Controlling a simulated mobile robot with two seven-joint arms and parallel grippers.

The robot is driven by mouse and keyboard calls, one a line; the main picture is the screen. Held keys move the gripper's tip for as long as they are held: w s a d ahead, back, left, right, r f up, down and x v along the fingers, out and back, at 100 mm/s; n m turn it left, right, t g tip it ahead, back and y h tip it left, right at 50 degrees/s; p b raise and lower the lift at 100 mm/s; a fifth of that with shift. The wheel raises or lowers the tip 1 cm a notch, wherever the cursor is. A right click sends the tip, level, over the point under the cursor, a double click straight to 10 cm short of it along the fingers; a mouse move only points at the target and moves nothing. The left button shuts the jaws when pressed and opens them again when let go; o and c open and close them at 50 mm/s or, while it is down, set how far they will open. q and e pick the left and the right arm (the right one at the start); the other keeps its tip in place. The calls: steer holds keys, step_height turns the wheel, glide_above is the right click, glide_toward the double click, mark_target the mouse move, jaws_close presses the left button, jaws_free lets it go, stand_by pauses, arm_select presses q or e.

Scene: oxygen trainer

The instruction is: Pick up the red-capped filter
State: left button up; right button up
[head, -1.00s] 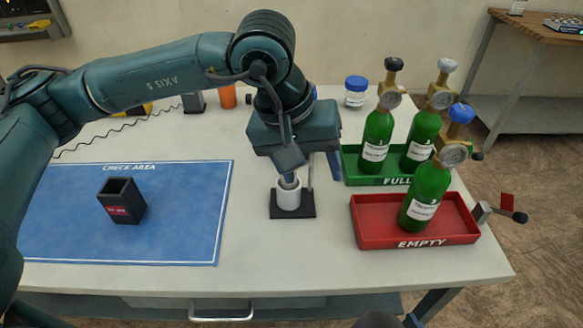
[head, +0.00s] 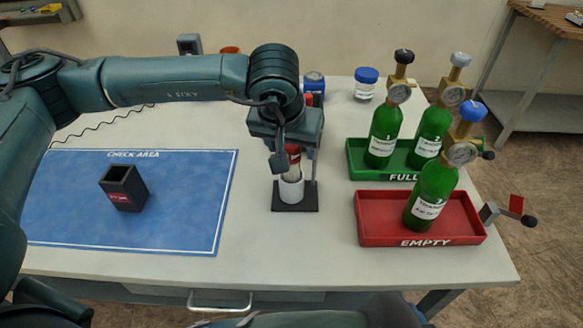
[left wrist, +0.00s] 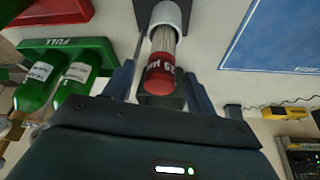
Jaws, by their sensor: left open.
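The red-capped filter stands upright in a white cup (head: 291,191) on a small black base. Its red cap (head: 292,150) and pale body show just below my left gripper (head: 291,158) in the head view. In the left wrist view, the filter's red cap (left wrist: 160,76) lies between the two open fingers (left wrist: 160,88), one on each side, with a gap visible. The filter's lower end is hidden inside the white cup (left wrist: 165,14). My right gripper is not in view.
Right of the cup are a green FULL tray (head: 356,165) and a red EMPTY tray (head: 375,232) with green bottles. A black box (head: 122,188) stands on the blue check-area mat (head: 190,220) at left. Jars stand behind the gripper. Table between mat and cup is clear.

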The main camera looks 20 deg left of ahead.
mark_target(292, 171)
arm_select(q)
steer(key=x, duration=0.3)
steer(key=shift+w+f, duration=0.1)
steer(key=shift+f, duration=0.1)
steer(key=c, duration=1.1)
